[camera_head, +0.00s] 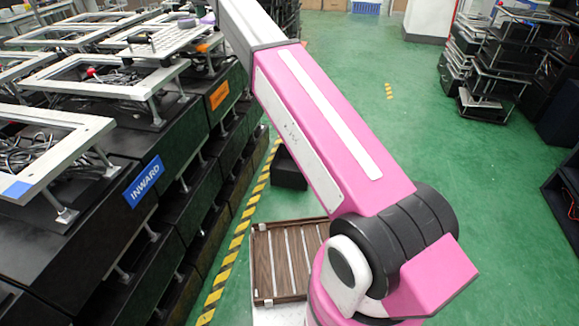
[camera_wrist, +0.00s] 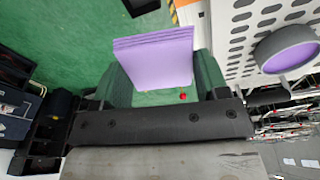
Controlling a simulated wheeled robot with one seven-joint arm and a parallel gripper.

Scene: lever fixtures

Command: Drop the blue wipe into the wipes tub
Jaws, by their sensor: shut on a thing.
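My gripper (camera_wrist: 162,78) shows in the wrist view, its two dark green fingers shut on a lilac, layered, folded wipe (camera_wrist: 153,55). The wipe looks more lilac than blue, and no other wipe is clear to see. It stands out beyond the fingertips with green floor behind it. A round tub-like thing (camera_wrist: 287,47), purple with a grey side, is on the white perforated board at the right, apart from the wipe. I cannot tell whether it is open.
The white perforated board (camera_wrist: 240,40) is right of my gripper. Black benches with white raised frames (camera_head: 100,85) and an "INWARD" sign (camera_head: 144,181) line the left. Green floor (camera_head: 440,150) is clear at centre right; black racks (camera_head: 490,60) stand beyond.

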